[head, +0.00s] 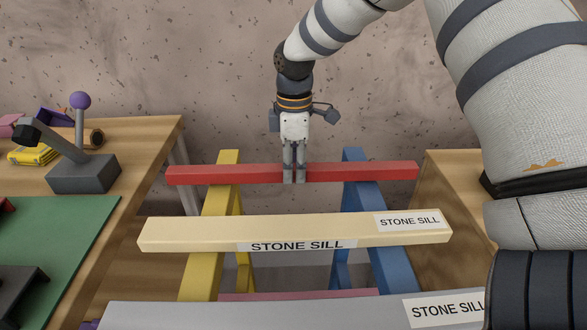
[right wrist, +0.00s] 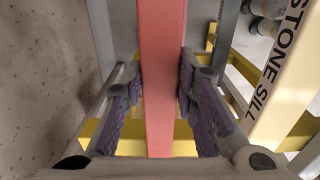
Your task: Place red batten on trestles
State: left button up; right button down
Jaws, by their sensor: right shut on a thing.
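The red batten (head: 230,174) lies level, crosswise over the far ends of the yellow trestle (head: 227,158) and the blue trestle (head: 354,156). Whether it touches them or is held just above, I cannot tell. My right gripper (head: 294,176) points down and is shut on the batten near its middle. In the right wrist view the batten (right wrist: 163,70) runs between the purple finger pads of the gripper (right wrist: 162,95), with a yellow trestle part (right wrist: 185,148) below. My left gripper is not in view.
A cream beam labelled STONE SILL (head: 200,229) lies across the trestles nearer me, parallel to the batten. A grey STONE SILL beam (head: 250,315) is nearer still. Wooden tables stand left (head: 140,135) and right (head: 445,165). A joystick box (head: 83,172) and yellow toy car (head: 33,154) sit left.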

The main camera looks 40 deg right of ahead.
aim_at(294, 167)
jog(key=shift+f, duration=0.55)
jog(key=shift+r, duration=0.1)
jog(key=c, duration=1.3)
grip_release()
notch_tip(294, 167, up, 12)
jog(key=shift+p, duration=0.4)
